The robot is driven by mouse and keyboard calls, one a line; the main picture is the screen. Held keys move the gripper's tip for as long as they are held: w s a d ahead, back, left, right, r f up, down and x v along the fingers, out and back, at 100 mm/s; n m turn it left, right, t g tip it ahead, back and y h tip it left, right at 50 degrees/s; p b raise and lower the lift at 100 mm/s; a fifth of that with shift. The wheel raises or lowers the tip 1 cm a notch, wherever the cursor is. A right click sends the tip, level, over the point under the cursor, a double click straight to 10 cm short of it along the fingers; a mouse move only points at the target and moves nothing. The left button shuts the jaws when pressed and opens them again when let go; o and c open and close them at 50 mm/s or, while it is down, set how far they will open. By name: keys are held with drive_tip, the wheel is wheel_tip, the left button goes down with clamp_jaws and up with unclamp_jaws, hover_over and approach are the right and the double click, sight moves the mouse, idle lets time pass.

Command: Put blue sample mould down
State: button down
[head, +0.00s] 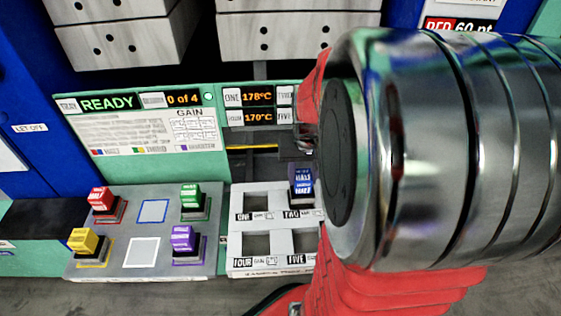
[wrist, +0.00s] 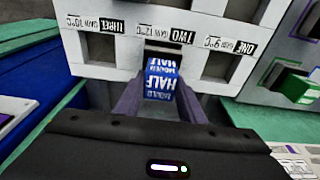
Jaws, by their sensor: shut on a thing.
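The blue sample mould (wrist: 161,80), labelled HALF, is between the two fingers of my gripper (wrist: 159,98) in the wrist view. The gripper is shut on it. The mould is at the slot marked TWO of the white rack (wrist: 130,17), with dark slot opening showing behind its top edge. In the head view the blue mould (head: 301,184) shows at slot TWO of the rack (head: 270,226), just left of my arm, which hides most of the gripper. I cannot tell whether the mould touches the slot floor.
Slots ONE, FOUR and FIVE look empty. A grey tray (head: 128,228) on the left holds red (head: 101,200), green (head: 190,196), yellow (head: 84,241) and purple (head: 184,239) moulds, plus an empty blue-outlined square. A panel (head: 108,103) reads READY, 0 of 4. Press blocks (head: 120,40) hang above.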

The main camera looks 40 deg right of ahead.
sight(302, 185)
drive_tip(key=shift+f, duration=1.8)
drive_tip(key=c, duration=1.2)
unclamp_jaws()
drive_tip(key=shift+f, duration=0.15)
drive_tip(key=r, duration=0.4)
drive_tip(key=s+r, duration=0.1)
drive_tip(key=r, duration=0.3)
drive_tip(key=a+r, duration=0.1)
drive_tip(key=r, duration=0.3)
drive_tip(key=shift+s+r, duration=0.1)
drive_tip(key=shift+s, duration=0.2)
drive_tip(key=shift+a, duration=0.1)
